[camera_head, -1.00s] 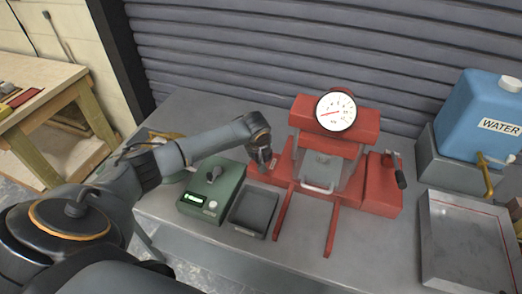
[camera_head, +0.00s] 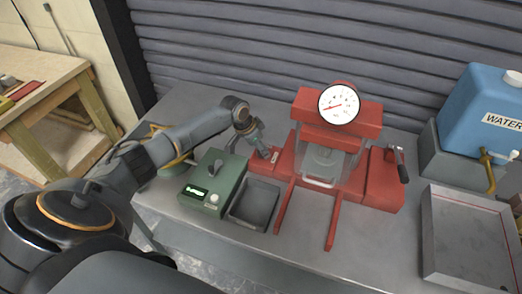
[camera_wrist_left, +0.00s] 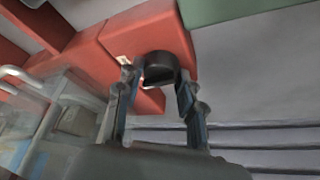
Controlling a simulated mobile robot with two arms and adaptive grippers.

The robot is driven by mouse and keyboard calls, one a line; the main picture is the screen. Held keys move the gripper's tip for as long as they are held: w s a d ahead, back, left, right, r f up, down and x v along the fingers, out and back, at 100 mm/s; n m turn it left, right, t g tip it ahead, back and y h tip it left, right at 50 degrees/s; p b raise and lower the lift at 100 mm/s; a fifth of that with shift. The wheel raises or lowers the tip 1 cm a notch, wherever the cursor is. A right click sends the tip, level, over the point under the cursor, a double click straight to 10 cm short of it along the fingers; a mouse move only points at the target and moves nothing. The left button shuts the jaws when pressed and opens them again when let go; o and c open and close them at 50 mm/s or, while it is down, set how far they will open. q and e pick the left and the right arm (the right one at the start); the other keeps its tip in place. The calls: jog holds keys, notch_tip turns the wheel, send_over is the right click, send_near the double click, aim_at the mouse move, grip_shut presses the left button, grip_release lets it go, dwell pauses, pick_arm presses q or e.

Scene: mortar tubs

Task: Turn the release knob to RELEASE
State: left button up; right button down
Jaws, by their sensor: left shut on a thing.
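The red press (camera_head: 372,190) stands on the bench with a round white gauge (camera_head: 339,104) on top and a clear guard (camera_head: 330,160) at its front. My left gripper (camera_head: 264,153) is at the left end of the press, tilted down to the right. In the left wrist view, the dark round release knob (camera_wrist_left: 160,72) sits between the fingertips of the left gripper (camera_wrist_left: 158,80), which is shut on it. A small pale label (camera_wrist_left: 124,61) is beside the knob. The knob's marking cannot be read. My right gripper is not in view.
A green box (camera_head: 213,188) with a display and a dark empty tray (camera_head: 256,203) are in front of my left gripper. A black-handled lever (camera_head: 402,170) is on the press's right. A blue water container (camera_head: 480,105) and a metal tray (camera_head: 470,240) are farther right.

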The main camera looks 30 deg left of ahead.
pick_arm(q)
jog(key=shift+f+m+b, duration=0.1)
jog(key=shift+m+b, duration=0.2)
jog(key=shift+m, duration=0.3)
jog(key=o, duration=1.2)
jog(key=v, duration=1.2)
jog(key=shift+w+a, duration=0.25)
jog(key=shift+a, duration=0.05)
